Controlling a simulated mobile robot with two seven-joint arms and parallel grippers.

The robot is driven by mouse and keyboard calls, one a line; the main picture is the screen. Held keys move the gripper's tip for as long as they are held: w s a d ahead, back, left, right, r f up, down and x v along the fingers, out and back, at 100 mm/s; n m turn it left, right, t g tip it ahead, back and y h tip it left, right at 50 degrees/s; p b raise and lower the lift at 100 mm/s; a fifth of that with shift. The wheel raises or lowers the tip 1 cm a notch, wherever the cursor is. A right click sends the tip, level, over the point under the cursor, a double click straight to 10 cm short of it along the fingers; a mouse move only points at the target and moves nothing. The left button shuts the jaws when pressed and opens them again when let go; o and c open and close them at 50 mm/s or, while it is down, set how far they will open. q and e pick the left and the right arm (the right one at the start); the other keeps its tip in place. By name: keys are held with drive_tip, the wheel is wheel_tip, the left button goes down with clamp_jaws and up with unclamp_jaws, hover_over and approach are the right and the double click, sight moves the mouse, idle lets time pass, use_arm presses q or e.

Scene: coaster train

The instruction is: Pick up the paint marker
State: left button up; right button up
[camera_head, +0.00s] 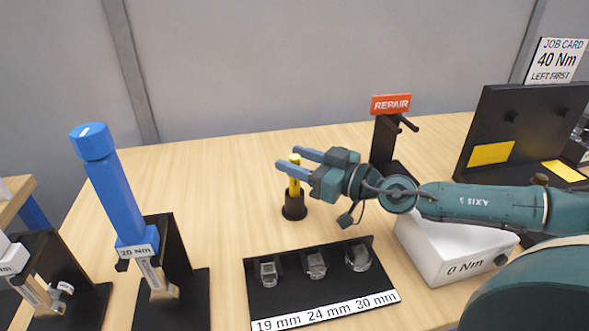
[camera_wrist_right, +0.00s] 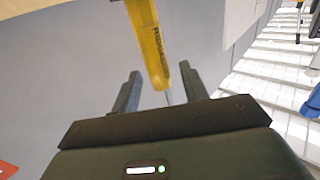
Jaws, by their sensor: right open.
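The paint marker (camera_head: 294,178) is yellow and stands upright in a small black cup (camera_head: 294,208) on the table. My right gripper (camera_head: 295,160) is open, with its blue-grey fingers at the height of the marker's upper part. In the right wrist view the marker (camera_wrist_right: 150,45) shows between the two fingertips (camera_wrist_right: 160,80), a little closer to the right one. I cannot tell whether a finger touches it. My left gripper does not show.
A socket tray (camera_head: 340,298) labelled 19, 24 and 30 mm lies in front. A white box marked 0 Nm (camera_head: 440,262) sits under my right arm. A REPAIR stand (camera_head: 384,145) is behind the gripper. A blue-handled torque wrench (camera_head: 118,195) stands left. Table left of the cup is clear.

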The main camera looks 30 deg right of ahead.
drive_tip(key=shift+w+a, duration=0.25)
drive_tip(key=shift+w, duration=0.05)
drive_tip(key=shift+c, duration=0.5)
clamp_jaws()
